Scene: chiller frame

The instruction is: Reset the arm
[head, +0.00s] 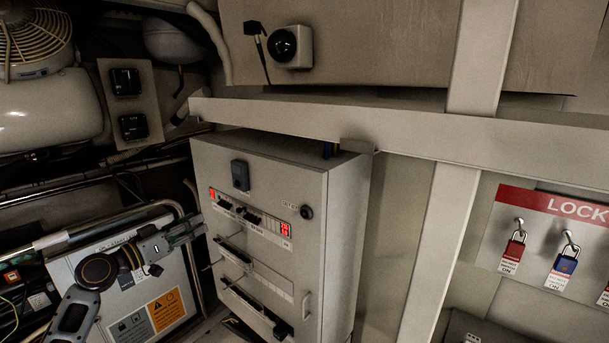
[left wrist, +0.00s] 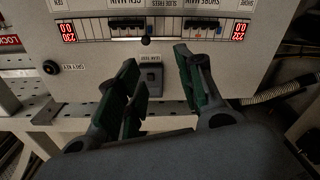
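My left arm comes in from the lower left in the head view. Its gripper (head: 186,232) is beside the left edge of the grey control cabinet (head: 265,170). In the left wrist view the two green-padded fingers of the gripper (left wrist: 158,78) stand apart with nothing between them. The cabinet front (left wrist: 85,85) is beyond the fingertips in that view, which appears upside down. My right gripper is in neither view.
The cabinet carries a row of switches (head: 240,212), a red display (head: 285,229), and a round knob (head: 306,212). A lockout board (head: 540,203) with red and blue padlocks hangs at right. A box with warning labels (head: 166,311) stands behind my left arm.

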